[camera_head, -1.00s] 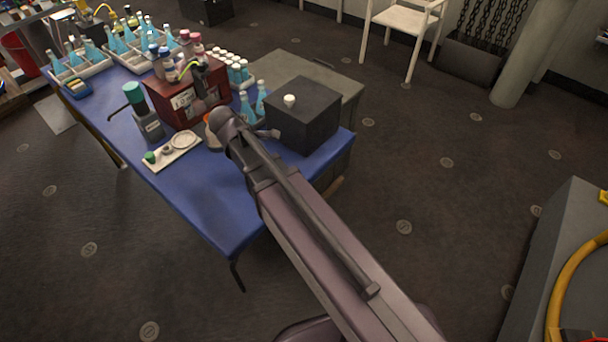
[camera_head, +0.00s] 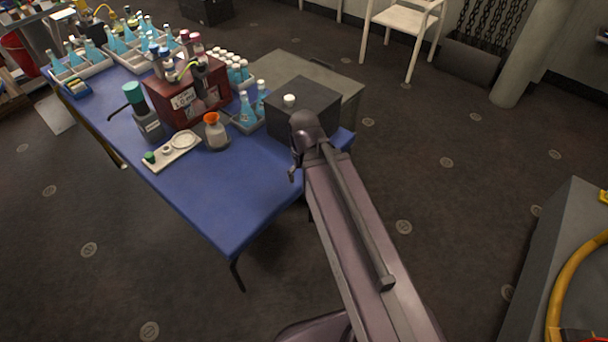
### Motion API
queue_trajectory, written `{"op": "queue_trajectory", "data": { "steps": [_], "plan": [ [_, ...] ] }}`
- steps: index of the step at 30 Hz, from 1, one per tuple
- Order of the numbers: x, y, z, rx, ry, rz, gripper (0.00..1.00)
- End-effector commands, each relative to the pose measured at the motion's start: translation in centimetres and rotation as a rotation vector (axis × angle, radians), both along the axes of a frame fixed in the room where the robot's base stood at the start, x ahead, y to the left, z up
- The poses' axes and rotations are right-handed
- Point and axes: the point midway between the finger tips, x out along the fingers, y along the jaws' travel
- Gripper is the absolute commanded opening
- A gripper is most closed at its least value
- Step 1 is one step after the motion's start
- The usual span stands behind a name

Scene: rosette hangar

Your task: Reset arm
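My arm reaches up from the bottom of the head view, with its far end in front of the dark box on the blue table (camera_head: 225,205). My gripper (camera_head: 293,174) shows only as a small dark part at the left of the arm's end, over the table's right part. The arm hides most of it, and its fingers cannot be made out. No held object shows.
A flask with an orange top (camera_head: 215,132), a white tray (camera_head: 172,150), a red box (camera_head: 187,97), bottles and a dark box (camera_head: 285,108) with a white cap stand on the table. Its front is bare. A grey block (camera_head: 565,265) stands at right.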

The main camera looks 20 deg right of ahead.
Motion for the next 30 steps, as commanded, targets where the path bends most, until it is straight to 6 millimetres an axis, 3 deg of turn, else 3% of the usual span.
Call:
{"op": "queue_trajectory", "data": {
  "steps": [11,30],
  "plan": [
    [0.0,0.0,1.6,-0.002,-0.001,0.003,0.86],
    [0.0,0.0,12.0,-0.002,-0.001,0.004,0.86]
  ]
}}
